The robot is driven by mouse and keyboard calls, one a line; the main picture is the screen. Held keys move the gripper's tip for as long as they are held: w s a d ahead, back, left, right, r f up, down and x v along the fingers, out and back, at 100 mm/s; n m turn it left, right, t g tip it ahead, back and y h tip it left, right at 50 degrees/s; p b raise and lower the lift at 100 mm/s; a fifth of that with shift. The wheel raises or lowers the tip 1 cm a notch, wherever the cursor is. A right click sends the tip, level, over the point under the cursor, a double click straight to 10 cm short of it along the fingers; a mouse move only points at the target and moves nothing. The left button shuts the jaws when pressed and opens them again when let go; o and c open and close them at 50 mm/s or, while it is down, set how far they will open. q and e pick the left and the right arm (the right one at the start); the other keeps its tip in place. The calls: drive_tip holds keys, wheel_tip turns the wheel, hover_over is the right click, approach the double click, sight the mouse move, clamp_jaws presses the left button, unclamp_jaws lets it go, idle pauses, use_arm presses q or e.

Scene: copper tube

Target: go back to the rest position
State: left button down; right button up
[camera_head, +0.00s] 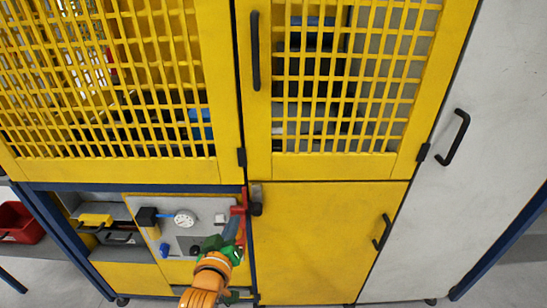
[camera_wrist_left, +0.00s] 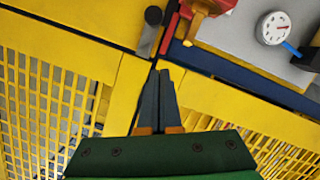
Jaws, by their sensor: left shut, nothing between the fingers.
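My left gripper (camera_head: 236,220) reaches up from the bottom of the head view, with an orange arm and green body. Its dark fingers also show in the left wrist view (camera_wrist_left: 158,73), closed together with nothing between them. Their tips are in front of the cabinet near a red part (camera_head: 243,200) and a short dark cylinder (camera_wrist_left: 150,32). I cannot tell whether they touch anything. A grey panel (camera_head: 200,205) carries a round white gauge (camera_head: 185,218) and a blue handle (camera_head: 165,215). No copper tube can be clearly made out. My right gripper is not in view.
Yellow mesh doors (camera_head: 350,80) fill the upper cabinet. A plain yellow door (camera_head: 310,240) with a black handle (camera_head: 382,232) is below right. A grey cabinet (camera_head: 425,190) stands at right. A red bin (camera_head: 18,222) is at far left.

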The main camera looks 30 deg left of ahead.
use_arm(q)
drive_tip(key=s+d+f+m+g+h, duration=0.2)
drive_tip(key=d+f, duration=0.2)
drive_tip(key=f, duration=0.5)
drive_tip(key=s+d+f+m+g+h, duration=0.2)
drive_tip(key=d+f+m, duration=0.15)
drive_tip(key=f, duration=0.55)
drive_tip(key=s+d+f+m+g+h, duration=0.2)
drive_tip(key=d+f, duration=0.3)
drive_tip(key=f, duration=0.5)
drive_tip(key=s+f+m+g, duration=0.2)
drive_tip(key=s+f, duration=0.4)
drive_tip(key=s, duration=0.6)
drive_tip(key=s+f+m+g, duration=0.3)
drive_tip(key=s+f+g, duration=0.2)
drive_tip(key=s, duration=0.7)
drive_tip(key=shift+f+h, duration=0.3)
drive_tip(key=shift+f, duration=0.6)
